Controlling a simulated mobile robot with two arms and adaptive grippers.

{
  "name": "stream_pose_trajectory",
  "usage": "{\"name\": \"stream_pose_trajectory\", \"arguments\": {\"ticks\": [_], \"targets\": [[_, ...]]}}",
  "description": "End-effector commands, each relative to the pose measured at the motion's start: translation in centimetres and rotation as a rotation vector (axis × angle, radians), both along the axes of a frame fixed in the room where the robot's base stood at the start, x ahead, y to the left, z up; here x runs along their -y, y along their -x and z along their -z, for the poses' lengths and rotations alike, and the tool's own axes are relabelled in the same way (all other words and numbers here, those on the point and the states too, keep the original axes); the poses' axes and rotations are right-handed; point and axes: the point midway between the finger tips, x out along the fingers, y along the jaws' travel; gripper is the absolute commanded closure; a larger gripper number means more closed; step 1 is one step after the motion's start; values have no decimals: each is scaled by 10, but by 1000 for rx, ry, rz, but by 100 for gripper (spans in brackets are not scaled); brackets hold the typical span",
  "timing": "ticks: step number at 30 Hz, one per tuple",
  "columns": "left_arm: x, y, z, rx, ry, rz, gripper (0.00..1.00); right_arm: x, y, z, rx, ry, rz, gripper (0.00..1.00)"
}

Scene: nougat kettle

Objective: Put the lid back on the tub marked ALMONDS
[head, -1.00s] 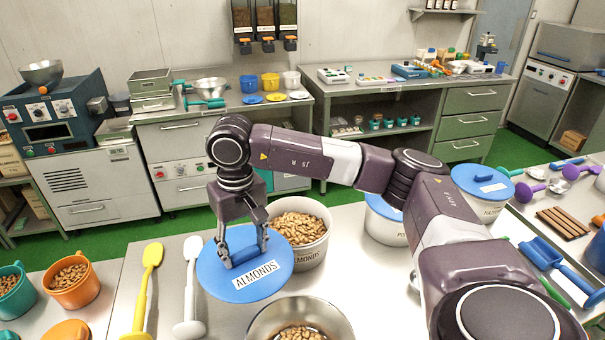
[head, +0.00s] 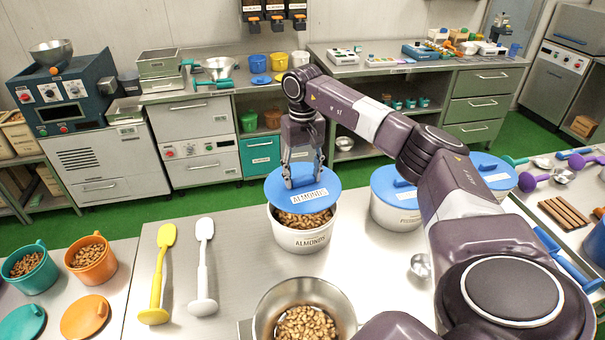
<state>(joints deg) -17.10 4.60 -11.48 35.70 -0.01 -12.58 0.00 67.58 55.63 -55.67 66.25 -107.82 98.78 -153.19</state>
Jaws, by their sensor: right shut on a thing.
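The white tub marked ALMONDS (head: 303,240) stands on the metal table, with almonds showing at its open front. The blue lid labelled ALMONDS (head: 335,183) is over the tub, covering its back part from view. It looks raised at the front, with nuts visible below its near edge. I cannot tell whether its far edge touches the rim. My right gripper (head: 302,182) is shut on the lid's handle from above. My left gripper is not in view.
A steel bowl of almonds (head: 305,322) stands in front of the tub. A lidded white tub (head: 392,212) is close on the right. A yellow spatula (head: 160,275) and a white spatula (head: 203,270) lie left, with orange (head: 91,262) and teal (head: 29,270) cups beyond.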

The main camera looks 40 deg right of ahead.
Motion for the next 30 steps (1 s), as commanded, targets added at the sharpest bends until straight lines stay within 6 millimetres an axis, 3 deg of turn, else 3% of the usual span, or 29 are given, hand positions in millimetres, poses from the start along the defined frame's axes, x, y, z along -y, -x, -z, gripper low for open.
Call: {"name": "stream_pose_trajectory", "arguments": {"ticks": [15, 30], "targets": [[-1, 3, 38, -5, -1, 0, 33, -1, 0, 51, -1, 0, 0, 75], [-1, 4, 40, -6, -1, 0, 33, -1, 0, 56, 0, -1, 0, 75]]}}
